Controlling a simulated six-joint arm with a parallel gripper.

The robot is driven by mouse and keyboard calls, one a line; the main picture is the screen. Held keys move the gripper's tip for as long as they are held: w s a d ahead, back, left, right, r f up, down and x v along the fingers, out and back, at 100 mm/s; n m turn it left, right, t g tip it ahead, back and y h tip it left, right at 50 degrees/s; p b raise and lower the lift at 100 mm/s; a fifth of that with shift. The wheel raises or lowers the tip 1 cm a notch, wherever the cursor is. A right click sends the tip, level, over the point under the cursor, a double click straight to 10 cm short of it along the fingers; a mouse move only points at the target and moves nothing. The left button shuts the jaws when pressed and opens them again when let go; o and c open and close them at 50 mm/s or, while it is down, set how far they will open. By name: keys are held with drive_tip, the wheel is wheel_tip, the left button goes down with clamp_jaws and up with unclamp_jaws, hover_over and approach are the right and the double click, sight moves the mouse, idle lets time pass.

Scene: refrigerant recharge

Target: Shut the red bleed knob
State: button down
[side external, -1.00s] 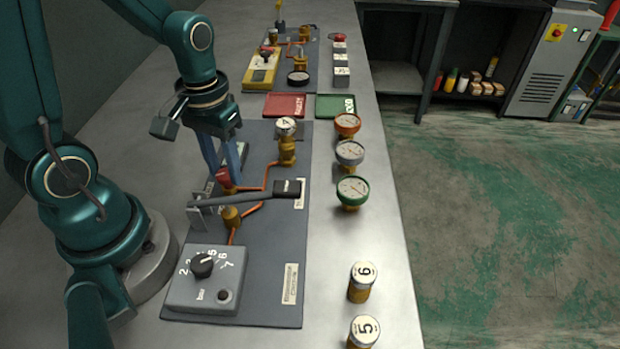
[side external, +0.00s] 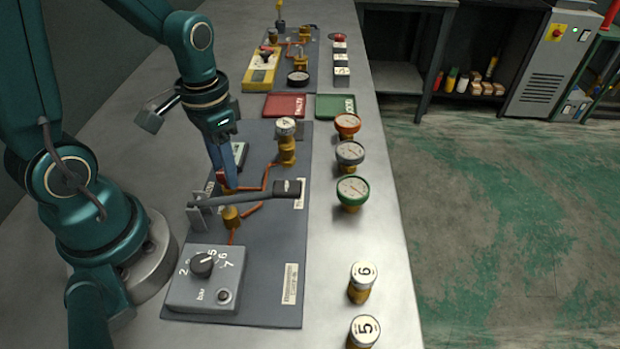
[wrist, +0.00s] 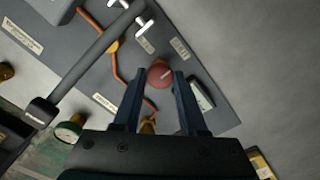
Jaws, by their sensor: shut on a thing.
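The red bleed knob (wrist: 160,75) sits between my two blue fingers in the wrist view, with a pale line on its top. In the side external view only a little of the knob (side external: 221,178) shows, because my fingers cover most of it. My gripper (side external: 226,186) points down at the knob from above, and it also shows in the wrist view (wrist: 157,78). It is shut on the knob, one finger on each side. Orange pipes run from the fittings by the knob across the grey panel (side external: 270,270).
A long-handled lever (side external: 245,196) lies close beside the knob. A valve with a white numbered cap (side external: 286,127) stands behind it. A dial box (side external: 205,277) is at the panel's front. Several gauges (side external: 351,190) stand to the right. Red (side external: 284,105) and green trays (side external: 336,106) lie beyond.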

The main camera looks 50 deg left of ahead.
drive_tip(key=shift+c, duration=2.2)
unclamp_jaws()
drive_tip(key=shift+r, duration=2.55)
